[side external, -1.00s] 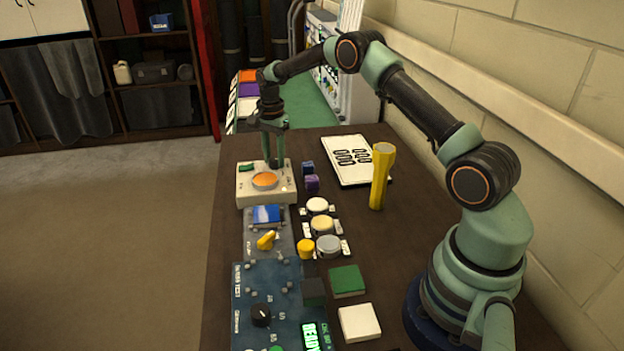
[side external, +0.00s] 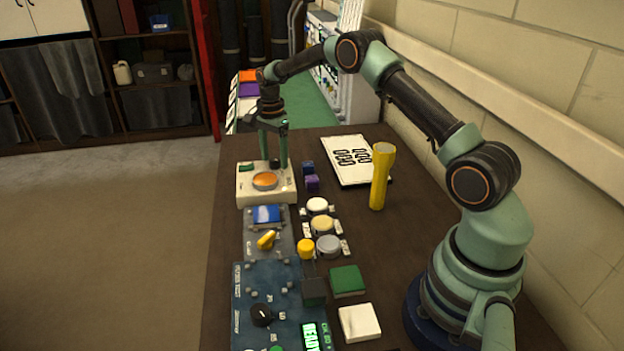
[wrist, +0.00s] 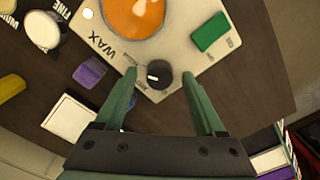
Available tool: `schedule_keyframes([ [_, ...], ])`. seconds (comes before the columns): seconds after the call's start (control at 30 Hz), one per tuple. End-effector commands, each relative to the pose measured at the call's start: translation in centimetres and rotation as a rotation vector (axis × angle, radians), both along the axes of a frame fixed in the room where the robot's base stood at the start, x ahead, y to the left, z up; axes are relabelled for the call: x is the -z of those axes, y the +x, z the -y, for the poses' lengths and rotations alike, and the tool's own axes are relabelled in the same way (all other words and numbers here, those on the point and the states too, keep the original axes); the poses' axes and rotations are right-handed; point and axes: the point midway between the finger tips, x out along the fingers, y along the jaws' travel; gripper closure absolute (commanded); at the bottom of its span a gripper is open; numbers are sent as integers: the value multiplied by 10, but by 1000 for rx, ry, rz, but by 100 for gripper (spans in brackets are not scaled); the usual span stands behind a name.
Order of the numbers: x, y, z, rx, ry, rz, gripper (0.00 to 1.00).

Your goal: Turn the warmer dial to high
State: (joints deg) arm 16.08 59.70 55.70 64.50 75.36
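The wax warmer (side external: 250,197) is a cream box with a round orange wax pot, at the far end of the table. Its black dial (wrist: 159,74) with a white pointer mark shows in the wrist view, on the warmer's near corner. The pointer faces left in that view; the small print beside it is too blurred to read. My gripper (wrist: 160,76) is open, with one finger on each side of the dial and a gap on both sides. In the side view my gripper (side external: 273,161) points down at the warmer's far edge.
A green block (wrist: 210,32) sits on the warmer's top. A yellow-knobbed panel (side external: 266,240) lies nearer.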

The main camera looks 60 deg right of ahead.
Motion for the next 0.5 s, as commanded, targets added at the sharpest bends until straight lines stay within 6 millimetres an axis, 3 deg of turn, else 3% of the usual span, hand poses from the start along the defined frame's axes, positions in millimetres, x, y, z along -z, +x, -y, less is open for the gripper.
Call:
schedule_keyframes([
  [0.27, 0, 0, 0, -1, 0, -1, 29],
  [0.5, -31, 1, 0, -1, -1, 3, 29],
])
